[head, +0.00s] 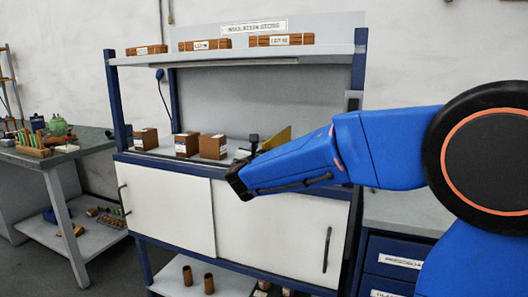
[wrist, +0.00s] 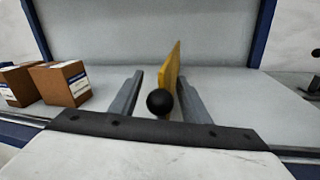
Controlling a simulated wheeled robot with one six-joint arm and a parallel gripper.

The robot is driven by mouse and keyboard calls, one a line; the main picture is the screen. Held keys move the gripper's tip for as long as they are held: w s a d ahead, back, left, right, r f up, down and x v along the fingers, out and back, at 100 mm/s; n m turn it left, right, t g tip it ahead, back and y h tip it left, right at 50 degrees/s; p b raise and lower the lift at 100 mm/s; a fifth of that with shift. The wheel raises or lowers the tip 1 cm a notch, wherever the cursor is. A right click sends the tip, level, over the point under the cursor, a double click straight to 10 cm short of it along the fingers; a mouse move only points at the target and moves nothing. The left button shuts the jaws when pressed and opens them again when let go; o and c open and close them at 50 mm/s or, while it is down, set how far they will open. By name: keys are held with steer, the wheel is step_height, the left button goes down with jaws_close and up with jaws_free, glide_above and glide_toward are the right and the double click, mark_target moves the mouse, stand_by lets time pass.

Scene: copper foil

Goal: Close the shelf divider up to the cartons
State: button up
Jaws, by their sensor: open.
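The shelf divider is an upright yellow plate (head: 276,138) on the middle shelf, right of the cartons. In the wrist view the divider (wrist: 171,68) is seen nearly edge-on, with a round black knob (wrist: 160,102) at its near end. My gripper (wrist: 162,88) is open, with one grey finger on each side of the knob; neither finger visibly touches it. In the head view my gripper (head: 243,158) is at the shelf front, partly hidden by my arm. Three brown cartons stand to the left: left (head: 145,138), middle (head: 186,144) and right (head: 213,147). Two cartons (wrist: 60,84) show in the wrist view.
Clear shelf surface (wrist: 110,88) lies between the right carton and the divider. An upper shelf (head: 235,55) with brown stacks is above, and blue posts (head: 115,95) bound the sides. White sliding doors (head: 172,205) are below. A green-topped bench (head: 90,140) stands left.

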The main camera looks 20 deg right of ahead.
jaws_close()
steer(key=w+a, duration=0.2)
steer(key=a, duration=0.1)
steer(key=w+a, duration=0.3)
steer(key=a, duration=0.1)
steer(key=w+a, duration=0.3)
steer(key=a, duration=0.1)
steer(key=shift+a, duration=0.1)
jaws_free()
steer(key=v, duration=1.7)
steer(key=shift+s, duration=0.2)
steer(key=shift+a, duration=0.1)
